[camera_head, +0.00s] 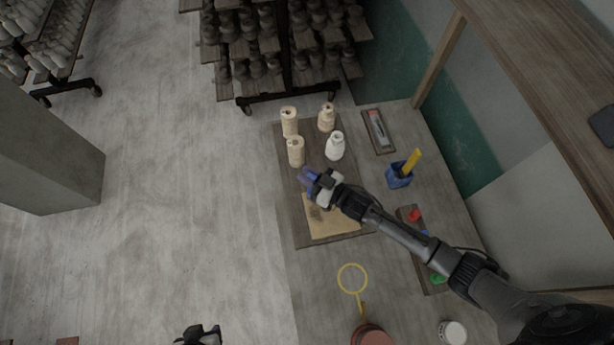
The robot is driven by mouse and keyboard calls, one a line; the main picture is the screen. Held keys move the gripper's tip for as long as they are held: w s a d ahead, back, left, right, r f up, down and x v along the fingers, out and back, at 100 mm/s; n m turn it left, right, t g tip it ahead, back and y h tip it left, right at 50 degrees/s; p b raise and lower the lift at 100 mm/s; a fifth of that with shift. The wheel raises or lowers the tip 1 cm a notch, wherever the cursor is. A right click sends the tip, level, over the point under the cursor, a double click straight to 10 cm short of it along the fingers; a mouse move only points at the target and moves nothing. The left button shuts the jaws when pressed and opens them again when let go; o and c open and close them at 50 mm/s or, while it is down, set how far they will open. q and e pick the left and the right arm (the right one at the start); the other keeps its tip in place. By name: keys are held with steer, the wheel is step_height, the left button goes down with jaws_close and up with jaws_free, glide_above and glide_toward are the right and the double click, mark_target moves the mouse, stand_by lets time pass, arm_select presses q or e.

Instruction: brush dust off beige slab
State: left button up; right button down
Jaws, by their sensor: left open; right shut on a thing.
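The beige slab (333,224) lies on a dark board (302,232) on the table, partly covered by my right gripper and arm. A dark smudge, perhaps dust, shows on the slab's upper left part. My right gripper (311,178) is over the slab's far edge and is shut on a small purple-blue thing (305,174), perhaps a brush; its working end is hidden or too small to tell. My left gripper (200,333) is open at the bottom edge, over the floor, away from the table.
Several cream bottles (296,152) and a white bottle (335,146) stand just beyond the slab. A blue cup (399,174) with a yellow tool stands right. A yellow hoop (352,279) and a terracotta pot (372,335) are nearer. A tool tray (379,132) lies at the back.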

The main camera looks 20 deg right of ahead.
steer(key=shift+s+r+p, duration=0.25)
steer(key=shift+r+p, duration=0.45)
steer(key=shift+r, duration=0.2)
step_height(320, 180, up, 4)
steer(key=p, duration=0.3)
steer(key=shift+r+p, duration=0.1)
steer(key=shift+p, duration=0.25)
